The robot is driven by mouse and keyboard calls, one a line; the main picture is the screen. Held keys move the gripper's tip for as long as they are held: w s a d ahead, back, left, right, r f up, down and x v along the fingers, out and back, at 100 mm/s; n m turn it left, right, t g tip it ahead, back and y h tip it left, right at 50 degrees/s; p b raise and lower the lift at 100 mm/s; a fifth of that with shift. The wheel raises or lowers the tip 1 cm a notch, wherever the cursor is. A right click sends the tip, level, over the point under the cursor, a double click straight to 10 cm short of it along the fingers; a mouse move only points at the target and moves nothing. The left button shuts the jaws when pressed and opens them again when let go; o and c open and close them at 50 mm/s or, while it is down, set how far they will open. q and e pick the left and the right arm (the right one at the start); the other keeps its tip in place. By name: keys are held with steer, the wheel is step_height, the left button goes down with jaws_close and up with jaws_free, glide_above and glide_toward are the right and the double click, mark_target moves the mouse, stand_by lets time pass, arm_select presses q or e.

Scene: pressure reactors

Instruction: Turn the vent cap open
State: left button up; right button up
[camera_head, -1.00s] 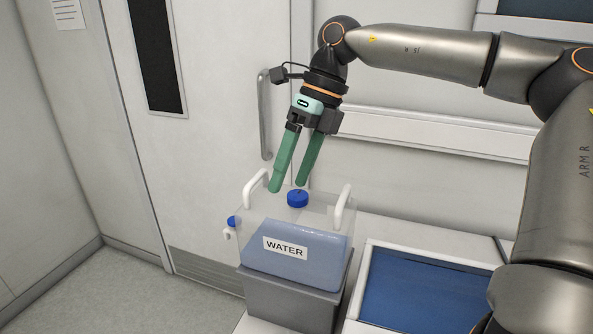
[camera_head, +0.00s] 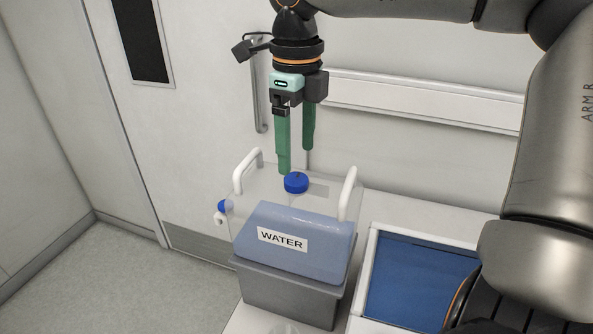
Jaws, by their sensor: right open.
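The blue vent cap (camera_head: 296,183) sits on top of a clear water container (camera_head: 290,243) with a "WATER" label and blue liquid inside. My right gripper (camera_head: 296,162) has green fingers pointing down just above the cap. Its fingers are open with a gap between them and hold nothing. The near finger's tip is close to the cap's upper left edge; I cannot tell if it touches. My left gripper is not in view.
Two white handles (camera_head: 347,193) rise on either side of the cap. A blue-capped spigot (camera_head: 223,207) is on the container's left side. The container stands on a grey block (camera_head: 285,291). A blue-bottomed tray (camera_head: 415,280) lies to the right, and a wall rail (camera_head: 430,108) runs behind.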

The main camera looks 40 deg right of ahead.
mark_target(297, 178)
step_height(297, 178, down, 5)
steer(key=shift+f, duration=0.1)
stand_by(0.3)
jaws_close()
stand_by(0.5)
